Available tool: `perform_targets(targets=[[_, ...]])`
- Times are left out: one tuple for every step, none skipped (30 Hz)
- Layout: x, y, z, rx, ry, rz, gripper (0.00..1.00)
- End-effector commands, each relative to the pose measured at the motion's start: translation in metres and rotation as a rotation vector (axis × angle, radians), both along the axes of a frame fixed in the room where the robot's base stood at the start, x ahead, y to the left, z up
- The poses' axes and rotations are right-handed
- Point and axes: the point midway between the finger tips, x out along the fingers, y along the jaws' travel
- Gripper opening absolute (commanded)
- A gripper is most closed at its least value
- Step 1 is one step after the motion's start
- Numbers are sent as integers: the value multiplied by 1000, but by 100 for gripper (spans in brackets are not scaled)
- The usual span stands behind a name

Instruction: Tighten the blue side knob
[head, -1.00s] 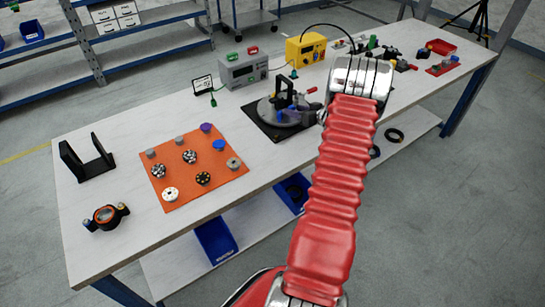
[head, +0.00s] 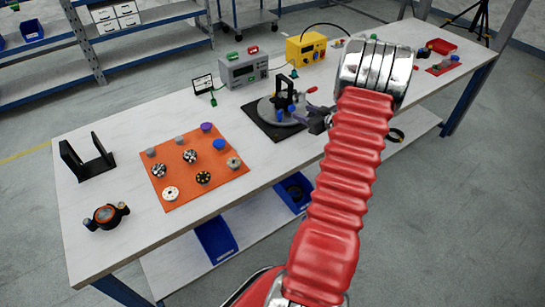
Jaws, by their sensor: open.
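A round grey turntable fixture (head: 262,112) sits on a black mat, with a black upright bracket (head: 284,90) on it. A small blue knob (head: 291,108) shows at the bracket's side, and another small blue part (head: 280,115) shows just in front of it. My gripper (head: 306,119) is dark, open and small in the head view, just right of the blue parts. A gap seems to show between it and the knob, but contact is hard to tell. My red arm and metal joint hide the area to its right.
An orange mat (head: 176,196) at left bears several small knobs and discs. A black U-shaped stand (head: 74,166) and a round black-and-orange part (head: 106,216) lie left. A grey box (head: 240,70) and a yellow box (head: 305,49) stand behind.

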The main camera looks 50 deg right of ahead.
Motion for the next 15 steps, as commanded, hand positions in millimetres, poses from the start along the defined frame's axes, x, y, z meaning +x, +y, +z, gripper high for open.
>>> perform_targets(targets=[[-8, 1, 3, -1, 0, -2, 43], [-12, 2, 5, -1, 1, -2, 43], [-16, 3, 7, -1, 0, -2, 43], [-20, 5, 9, -1, 0, -2, 43], [-24, 6, 10, 0, 0, -2, 43], [-29, 7, 13, 0, 0, -2, 43], [-33, 8, 15, -1, -1, -3, 43], [-36, 9, 16, -1, 0, -2, 43], [-41, 11, 17, 0, 1, -2, 43], [-45, 12, 19, 0, 1, -2, 43], [-49, 12, 21, 0, 0, -3, 43], [-54, 14, 23, 0, 0, -3, 43], [-58, 15, 25, 0, 0, -2, 43], [-61, 16, 26, 0, 0, -1, 43], [-66, 17, 29, 0, -1, -2, 43]])
